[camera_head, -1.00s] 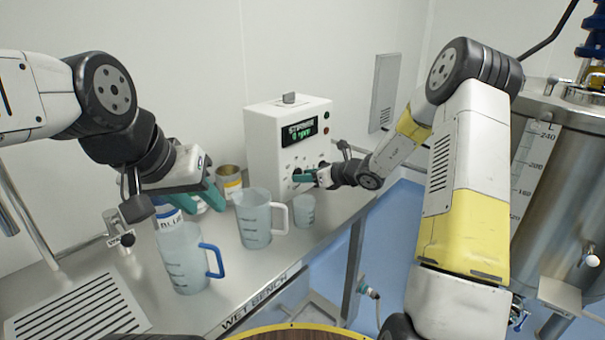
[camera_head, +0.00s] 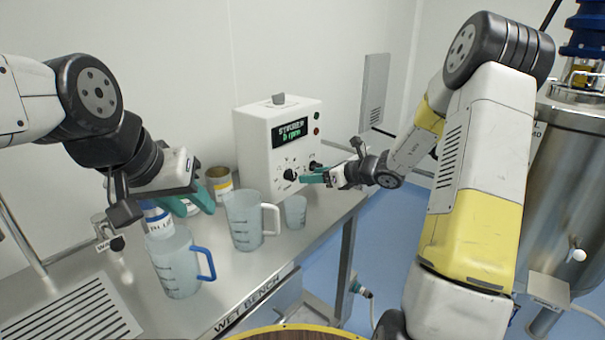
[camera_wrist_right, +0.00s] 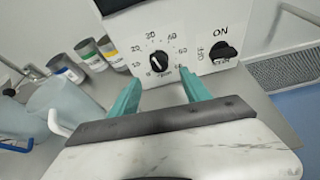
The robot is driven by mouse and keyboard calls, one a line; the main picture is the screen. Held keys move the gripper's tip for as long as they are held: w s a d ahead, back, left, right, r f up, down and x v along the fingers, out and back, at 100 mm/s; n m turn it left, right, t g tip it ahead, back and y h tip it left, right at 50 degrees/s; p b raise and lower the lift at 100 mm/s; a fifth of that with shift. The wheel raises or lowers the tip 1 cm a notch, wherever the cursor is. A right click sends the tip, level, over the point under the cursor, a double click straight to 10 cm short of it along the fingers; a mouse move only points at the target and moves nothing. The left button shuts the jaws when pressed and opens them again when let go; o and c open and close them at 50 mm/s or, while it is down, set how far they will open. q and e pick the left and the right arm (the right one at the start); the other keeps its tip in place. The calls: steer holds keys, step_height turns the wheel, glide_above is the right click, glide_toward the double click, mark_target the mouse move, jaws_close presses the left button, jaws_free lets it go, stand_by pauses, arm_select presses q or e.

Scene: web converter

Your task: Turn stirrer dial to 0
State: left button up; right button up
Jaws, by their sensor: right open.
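The stirrer dial is a black round knob (camera_wrist_right: 158,62) with a white pointer mark and a printed number scale. It also shows on the front of the white stirrer box (camera_head: 255,150) in the head view. The green display (camera_head: 290,132) shows a low rpm figure, too small to read surely. My right gripper (camera_wrist_right: 160,94) is open and empty in front of the dial, its fingers apart and not touching it. My left gripper (camera_head: 197,203) looks open, above the bench near the bottles.
A black ON/OFF switch (camera_wrist_right: 222,50) sits right of the dial. A clear jug with white handle (camera_head: 246,225), a small beaker (camera_head: 295,212) and a blue-handled jug (camera_head: 178,265) stand on the bench (camera_head: 230,290). Labelled containers (camera_head: 220,184) stand behind. A steel tank is at right.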

mark_target(294, 177)
stand_by(0.3)
steer(key=f+m, duration=0.1)
steer(key=m, duration=0.2)
steer(key=f+m+y, duration=0.1)
steer(key=m, duration=0.2)
steer(key=f+m, duration=0.1)
steer(key=m, duration=0.2)
steer(key=shift+s+a+f+m+t, duration=0.3)
steer(key=shift+s, duration=0.05)
steer(key=m, duration=0.2)
steer(key=m+y, duration=0.1)
steer(key=shift+f+m+t, duration=0.25)
steer(key=shift+m+t, duration=0.05)
steer(key=shift+m, duration=0.1)
steer(key=m, duration=0.3)
steer(key=shift+t, duration=0.3)
steer(key=m, duration=0.3)
steer(key=shift+d+t, duration=0.1)
steer(key=shift+t, duration=0.2)
steer(key=m, duration=0.3)
steer(key=m+t, duration=0.1)
steer(key=shift+w+d+r+m+y, duration=0.1)
steer(key=shift+d+r+m+y, duration=0.2)
steer(key=shift+r+y, duration=0.1)
steer(key=x, duration=0.7)
steer(key=shift+w+a, duration=0.25)
steer(key=shift+w, duration=0.05)
